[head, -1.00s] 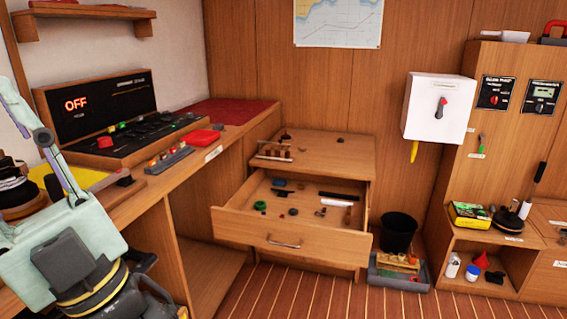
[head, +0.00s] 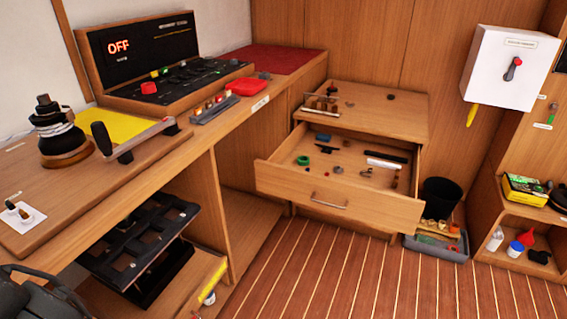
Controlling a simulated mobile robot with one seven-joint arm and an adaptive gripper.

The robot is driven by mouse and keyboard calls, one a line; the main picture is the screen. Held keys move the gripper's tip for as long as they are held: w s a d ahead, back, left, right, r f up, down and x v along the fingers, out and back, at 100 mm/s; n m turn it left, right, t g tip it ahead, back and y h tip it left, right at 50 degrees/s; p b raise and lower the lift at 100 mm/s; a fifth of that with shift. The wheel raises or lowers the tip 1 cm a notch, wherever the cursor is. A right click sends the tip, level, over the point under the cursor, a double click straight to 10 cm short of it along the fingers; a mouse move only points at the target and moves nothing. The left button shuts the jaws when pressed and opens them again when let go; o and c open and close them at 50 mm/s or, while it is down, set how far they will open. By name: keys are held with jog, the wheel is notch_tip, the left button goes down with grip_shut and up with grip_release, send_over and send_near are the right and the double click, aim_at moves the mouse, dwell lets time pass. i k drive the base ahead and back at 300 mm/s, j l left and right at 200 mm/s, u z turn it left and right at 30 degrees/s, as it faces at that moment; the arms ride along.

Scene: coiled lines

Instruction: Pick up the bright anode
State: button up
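I cannot tell for sure which thing is the bright anode. Small parts lie in the open drawer (head: 315,194), among them a pale roll (head: 384,164), a dark bar (head: 387,156), a green ring (head: 303,160) and a blue piece (head: 323,137).
The bench holds a winch (head: 60,140) with a crank handle (head: 140,140), a control panel reading OFF (head: 150,75) and a red box (head: 247,86). A black rack (head: 137,245) stands below it. A black bin (head: 440,197) is right of the drawer. The striped floor in front is clear.

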aim_at(338, 169)
jog(key=i+l+u, duration=0.5)
jog(key=l+u, duration=0.25)
jog(key=l, duration=0.15)
jog(key=i+l, duration=0.15)
jog(key=l, duration=0.2)
jog(key=i+l, duration=0.1)
jog(key=l, duration=0.25)
jog(key=i+l+u, duration=0.1)
jog(key=l, duration=0.25)
jog(key=i+l, duration=0.15)
jog(key=l, duration=0.2)
jog(key=i+l, duration=0.1)
jog(key=l, duration=0.25)
jog(key=j+u, duration=0.05)
